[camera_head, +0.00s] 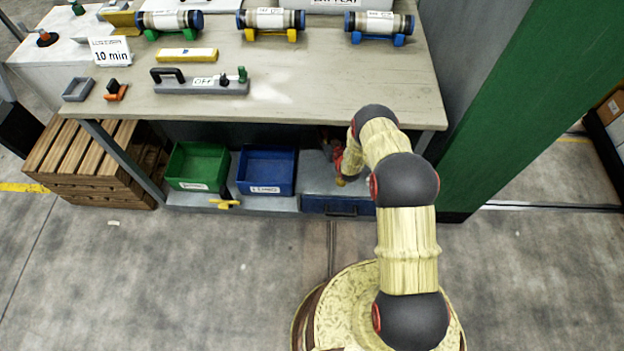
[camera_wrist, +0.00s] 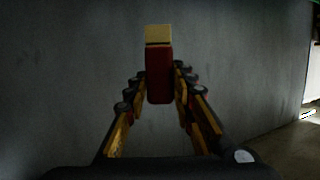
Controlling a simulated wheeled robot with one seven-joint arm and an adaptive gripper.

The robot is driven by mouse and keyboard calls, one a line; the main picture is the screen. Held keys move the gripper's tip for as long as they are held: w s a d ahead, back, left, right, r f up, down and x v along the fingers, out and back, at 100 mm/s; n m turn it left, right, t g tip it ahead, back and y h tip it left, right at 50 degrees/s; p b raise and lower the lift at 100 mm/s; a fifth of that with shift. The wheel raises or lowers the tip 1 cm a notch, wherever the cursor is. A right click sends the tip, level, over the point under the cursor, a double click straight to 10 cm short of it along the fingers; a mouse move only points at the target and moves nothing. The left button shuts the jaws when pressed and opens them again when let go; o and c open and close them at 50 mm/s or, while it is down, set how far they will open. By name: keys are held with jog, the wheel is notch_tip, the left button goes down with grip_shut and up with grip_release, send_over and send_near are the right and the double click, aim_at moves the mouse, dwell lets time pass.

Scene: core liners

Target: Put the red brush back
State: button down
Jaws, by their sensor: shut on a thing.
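The red brush (camera_wrist: 159,82), a red block with a cream end pointing away, is held between the fingers of my gripper (camera_wrist: 160,92) in the wrist view. My gripper is shut on it, and a plain grey surface lies behind it. In the head view my arm reaches under the table's right end. My gripper (camera_head: 342,165) is partly hidden there by my arm, in front of or above the grey lower shelf. Small red parts show there; I cannot tell brush from gripper.
The table (camera_head: 300,105) overhangs the shelf. A green bin (camera_head: 199,167), a blue bin (camera_head: 266,171) and a dark blue drawer (camera_head: 335,207) are below. A green post (camera_head: 510,110) stands right of the table. A wooden pallet stack (camera_head: 85,160) is at left. The front floor is clear.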

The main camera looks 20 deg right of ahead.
jog(key=shift+f, duration=0.3)
jog(key=s+a+f+b, duration=0.2)
jog(key=s+f, duration=0.1)
jog(key=f, duration=0.1)
jog(key=s+a+f+b, duration=0.2)
jog(key=s+a+f, duration=0.1)
jog(key=s+f, duration=0.1)
jog(key=s+a+f+b, duration=0.2)
jog(key=s+a+f, duration=0.1)
jog(key=s+f, duration=0.1)
jog(key=shift+a+f, duration=0.1)
jog(key=shift+f+b, duration=0.3)
jog(key=shift+r, duration=0.1)
